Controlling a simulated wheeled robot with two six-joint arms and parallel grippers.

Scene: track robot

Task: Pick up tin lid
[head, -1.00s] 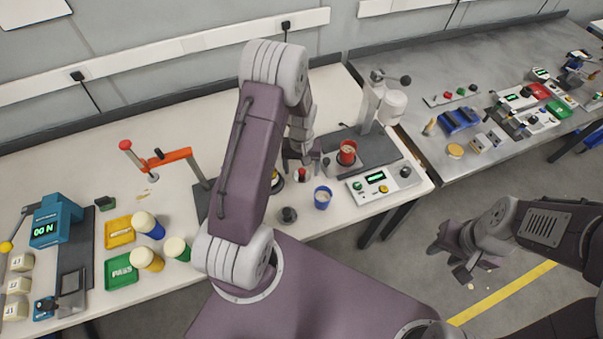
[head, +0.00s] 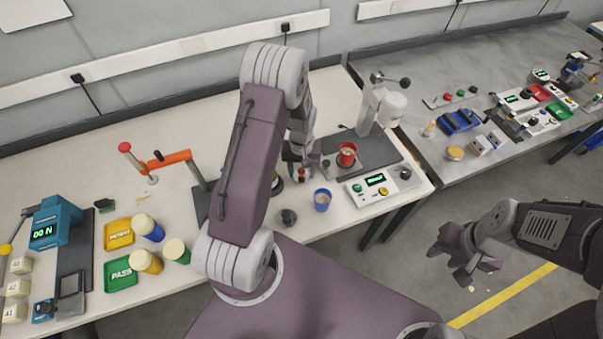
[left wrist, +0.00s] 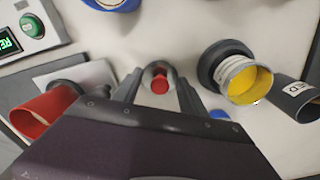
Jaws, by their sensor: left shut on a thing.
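My left gripper (head: 300,178) is low over the white bench, its fingers pointing down. It is shut on a small red-topped piece (left wrist: 160,84), which appears to be the tin lid; the fingers hide most of it. The red top also shows in the head view (head: 302,172). A red tin (head: 347,155) stands open to the right of this gripper, on the dark base of a press; it is also at the left of the left wrist view (left wrist: 42,112). My right gripper (head: 455,261) hangs empty over the floor, its fingers apart.
A blue cup (head: 322,200) and a dark round piece (head: 288,218) are near the front edge. A control box (head: 378,186) is right of the cup. A yellow-lined container (left wrist: 245,80) is close beside the left fingers. Trays and jars fill the left side.

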